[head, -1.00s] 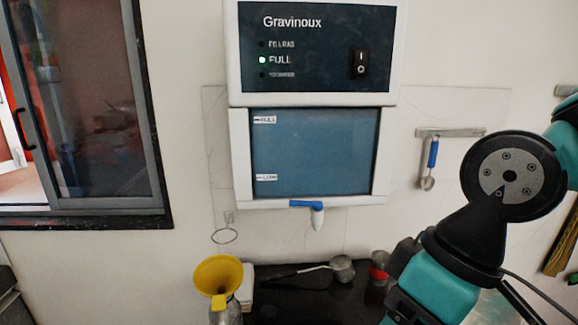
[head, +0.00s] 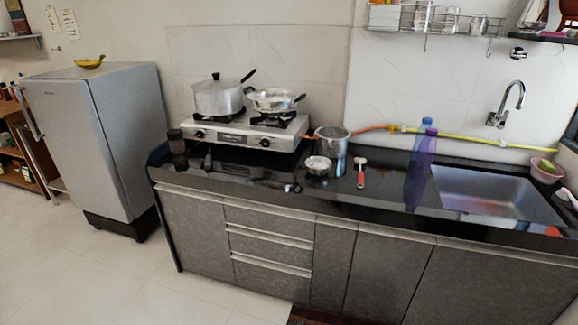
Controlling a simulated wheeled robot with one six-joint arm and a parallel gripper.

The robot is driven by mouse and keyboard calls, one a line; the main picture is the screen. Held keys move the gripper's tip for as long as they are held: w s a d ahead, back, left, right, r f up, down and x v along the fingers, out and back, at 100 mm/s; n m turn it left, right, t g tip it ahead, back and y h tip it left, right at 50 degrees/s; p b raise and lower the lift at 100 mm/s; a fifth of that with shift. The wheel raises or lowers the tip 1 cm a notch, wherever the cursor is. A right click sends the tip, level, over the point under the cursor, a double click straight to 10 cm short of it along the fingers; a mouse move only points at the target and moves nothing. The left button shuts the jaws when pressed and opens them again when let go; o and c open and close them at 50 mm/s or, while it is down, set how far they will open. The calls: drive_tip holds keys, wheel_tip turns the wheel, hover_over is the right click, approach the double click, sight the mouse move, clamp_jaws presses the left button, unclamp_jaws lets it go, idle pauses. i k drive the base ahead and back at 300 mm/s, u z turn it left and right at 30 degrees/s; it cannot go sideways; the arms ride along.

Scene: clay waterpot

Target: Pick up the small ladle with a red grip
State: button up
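A small utensil with a red grip (head: 361,178) lies on the black counter (head: 395,172), right of the steel pot and left of the blue bottle. Its pale head points towards the wall. It is too small to tell surely whether the head is a ladle bowl. My gripper is not in view.
A steel pot (head: 332,146) and a small metal bowl (head: 318,164) stand left of the utensil. A blue bottle (head: 422,158) stands to its right, before the sink (head: 497,190). A two-burner stove (head: 243,137) holds pans. Open floor (head: 110,272) lies at front left beside the fridge (head: 103,135).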

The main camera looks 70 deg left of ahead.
sight(360, 161)
drive_tip(key=u, duration=1.75)
drive_tip(key=i, duration=1.95)
drive_tip(key=u, duration=0.55)
drive_tip(key=i, duration=0.6)
drive_tip(key=u, duration=0.15)
